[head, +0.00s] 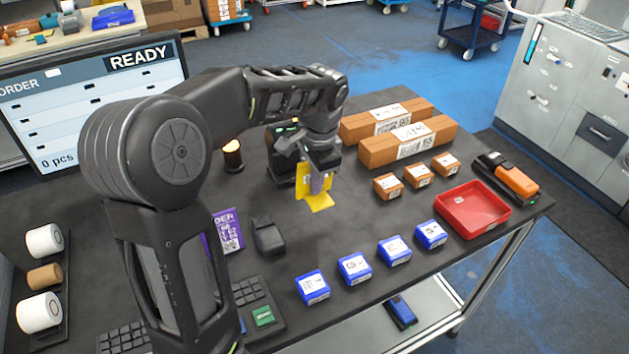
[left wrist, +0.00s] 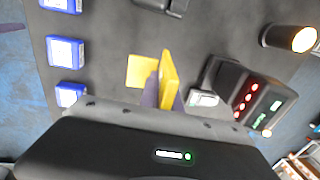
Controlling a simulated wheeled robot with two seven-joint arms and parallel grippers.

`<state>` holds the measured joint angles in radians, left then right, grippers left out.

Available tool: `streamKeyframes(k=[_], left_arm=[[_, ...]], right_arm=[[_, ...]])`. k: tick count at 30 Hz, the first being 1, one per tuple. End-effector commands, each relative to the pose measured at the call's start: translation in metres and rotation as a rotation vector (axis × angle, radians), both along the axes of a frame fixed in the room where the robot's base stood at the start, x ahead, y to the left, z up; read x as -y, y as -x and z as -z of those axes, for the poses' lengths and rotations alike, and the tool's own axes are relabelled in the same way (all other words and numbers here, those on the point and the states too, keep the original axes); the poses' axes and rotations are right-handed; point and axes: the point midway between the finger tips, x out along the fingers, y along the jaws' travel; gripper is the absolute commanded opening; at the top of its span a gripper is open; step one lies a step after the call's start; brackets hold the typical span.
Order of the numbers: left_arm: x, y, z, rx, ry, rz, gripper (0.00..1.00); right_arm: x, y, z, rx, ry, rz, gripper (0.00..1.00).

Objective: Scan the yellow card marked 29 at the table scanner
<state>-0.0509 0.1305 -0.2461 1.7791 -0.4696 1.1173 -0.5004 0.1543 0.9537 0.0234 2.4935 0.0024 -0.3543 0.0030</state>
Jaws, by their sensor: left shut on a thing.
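My left gripper (head: 318,181) is shut on the yellow card (head: 319,202) and holds it over the middle of the table. The card has an upright part and a flatter part. In the left wrist view the yellow card (left wrist: 169,78) stands between the finger tips, its upright part nearly edge-on. I cannot read its number. The table scanner (head: 281,170), a black unit with a small green display, is just behind and left of the card, partly hidden by my arm. In the left wrist view the scanner (left wrist: 247,100) is right of the card, apart from it. My right gripper is not in view.
Several blue boxes (head: 355,268) line the front edge. Small brown boxes (head: 418,175), long cartons (head: 408,143), a red tray (head: 473,211) and an orange handheld device (head: 514,182) are right. A lit lamp (head: 233,155) stands left of the scanner. The monitor (head: 90,100) reads READY, 0 pcs.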

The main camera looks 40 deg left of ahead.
Motion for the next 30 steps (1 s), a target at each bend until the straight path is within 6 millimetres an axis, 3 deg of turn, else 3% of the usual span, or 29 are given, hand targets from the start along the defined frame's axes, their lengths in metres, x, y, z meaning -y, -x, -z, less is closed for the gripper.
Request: streamKeyframes(k=[11, 30], left_arm=[[-0.003, -0.002, 0.004, 0.0, 0.0, -0.003, 0.0], [-0.041, -0.022, 0.048, 0.001, 0.0, -0.005, 0.0]], right_arm=[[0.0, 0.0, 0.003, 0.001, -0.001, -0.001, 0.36], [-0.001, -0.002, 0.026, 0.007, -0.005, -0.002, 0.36]])
